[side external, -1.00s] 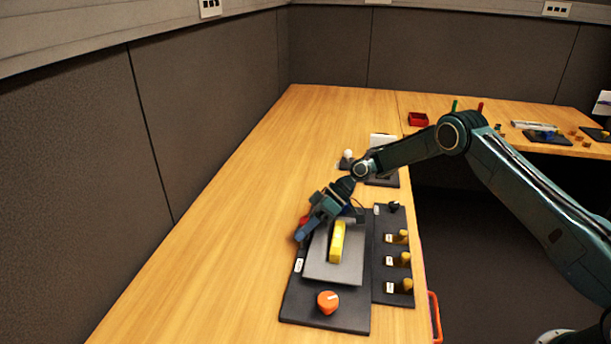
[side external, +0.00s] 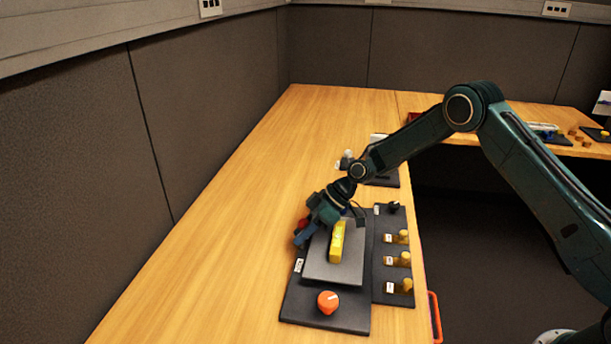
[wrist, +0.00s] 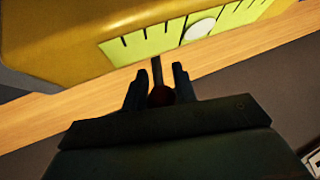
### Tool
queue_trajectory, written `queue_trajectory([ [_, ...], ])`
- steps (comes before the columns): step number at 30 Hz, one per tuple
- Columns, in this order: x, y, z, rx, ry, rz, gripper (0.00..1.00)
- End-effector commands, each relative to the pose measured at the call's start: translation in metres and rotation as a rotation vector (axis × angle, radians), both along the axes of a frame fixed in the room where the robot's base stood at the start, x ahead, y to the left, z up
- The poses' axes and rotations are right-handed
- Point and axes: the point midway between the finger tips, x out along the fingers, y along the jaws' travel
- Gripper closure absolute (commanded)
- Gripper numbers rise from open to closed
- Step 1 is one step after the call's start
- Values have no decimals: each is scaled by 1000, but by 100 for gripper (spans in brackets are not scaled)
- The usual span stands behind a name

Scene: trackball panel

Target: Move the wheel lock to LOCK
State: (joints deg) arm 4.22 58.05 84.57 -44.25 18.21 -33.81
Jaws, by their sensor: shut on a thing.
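In the wrist view a small dark red ball knob (wrist: 160,96) on a thin dark stem sits between the two fingers of my gripper (wrist: 160,80). My gripper is shut on this red knob. In the side view my gripper (side external: 304,236) is low at the far left corner of the dark panel (side external: 320,314), with some red showing beside it. A yellow wheel (side external: 337,243) stands on the raised grey plate (side external: 322,271) of that panel. Its yellow body, with a green marked scale (wrist: 150,44) and a white dot, fills the top of the wrist view. LOCK lettering cannot be read.
An orange knob (side external: 328,302) stands at the panel's near end. A second dark panel (side external: 399,297) with several yellow-brown knobs lies to the right, by the table edge. The wooden table (side external: 215,260) is clear to the left.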

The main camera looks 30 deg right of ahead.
Motion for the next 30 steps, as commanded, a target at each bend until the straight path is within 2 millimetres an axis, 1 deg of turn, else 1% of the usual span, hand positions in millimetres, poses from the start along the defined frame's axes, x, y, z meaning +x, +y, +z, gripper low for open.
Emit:
queue_trajectory([
  [5,-5,5,3,-89,-89,2,100],
  [15,-12,12,2,-236,-237,3,100],
  [21,-14,14,2,-276,-276,1,100],
  [30,-13,14,2,-283,-286,0,100],
])
